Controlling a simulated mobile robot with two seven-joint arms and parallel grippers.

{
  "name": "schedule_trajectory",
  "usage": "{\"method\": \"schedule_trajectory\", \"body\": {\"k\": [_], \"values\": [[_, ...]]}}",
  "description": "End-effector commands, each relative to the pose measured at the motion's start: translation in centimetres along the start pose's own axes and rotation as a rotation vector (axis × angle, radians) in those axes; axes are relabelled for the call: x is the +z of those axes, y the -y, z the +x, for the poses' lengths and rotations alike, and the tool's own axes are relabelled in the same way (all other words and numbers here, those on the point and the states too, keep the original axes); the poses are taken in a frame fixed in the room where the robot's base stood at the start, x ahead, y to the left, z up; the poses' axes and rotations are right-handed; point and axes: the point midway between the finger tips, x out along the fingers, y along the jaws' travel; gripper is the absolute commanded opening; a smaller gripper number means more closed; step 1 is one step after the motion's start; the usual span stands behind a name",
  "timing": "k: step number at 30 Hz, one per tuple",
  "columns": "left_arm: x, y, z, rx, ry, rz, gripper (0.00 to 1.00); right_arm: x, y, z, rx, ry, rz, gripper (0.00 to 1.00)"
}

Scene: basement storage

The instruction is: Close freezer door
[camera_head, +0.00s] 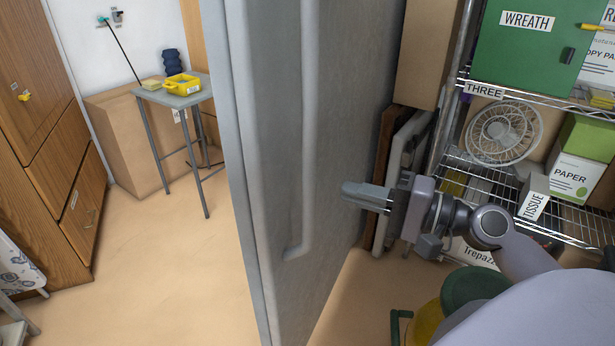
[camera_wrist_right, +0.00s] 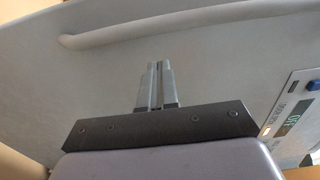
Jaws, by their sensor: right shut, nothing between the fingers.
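The freezer door (camera_head: 338,130) is a tall pale grey panel in the middle of the head view, seen at a steep angle, with a long vertical handle (camera_head: 308,120) on its face. It appears to stand open. My right gripper (camera_head: 346,196) is to the right of the handle in the head view, pointing left at the door face. Its fingers are shut and empty. In the right wrist view the shut fingers (camera_wrist_right: 159,68) point toward the door surface (camera_wrist_right: 220,75), and the handle (camera_wrist_right: 180,25) runs across above them. I cannot tell whether the fingertips touch the door. My left gripper is not in view.
A green and yellow object (camera_head: 462,300) is below the arm. A small table (camera_head: 180,97) and a wooden cabinet (camera_head: 45,130) stand left. Floor (camera_head: 160,260) is clear left of the door.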

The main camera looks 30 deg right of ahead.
Motion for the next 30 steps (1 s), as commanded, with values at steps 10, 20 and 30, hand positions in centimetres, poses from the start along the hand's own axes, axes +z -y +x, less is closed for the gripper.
{"method": "schedule_trajectory", "body": {"k": [10, 20, 30], "values": [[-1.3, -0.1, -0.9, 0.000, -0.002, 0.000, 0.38, -0.1, 0.3, 4.5, -0.001, 0.000, 0.000, 0.00], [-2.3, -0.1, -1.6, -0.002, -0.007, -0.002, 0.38, -0.1, 0.2, 7.9, -0.002, -0.002, 0.000, 0.00], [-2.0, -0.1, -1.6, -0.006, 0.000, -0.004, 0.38, 0.0, -0.1, 8.8, 0.001, -0.001, 0.000, 0.00]]}}
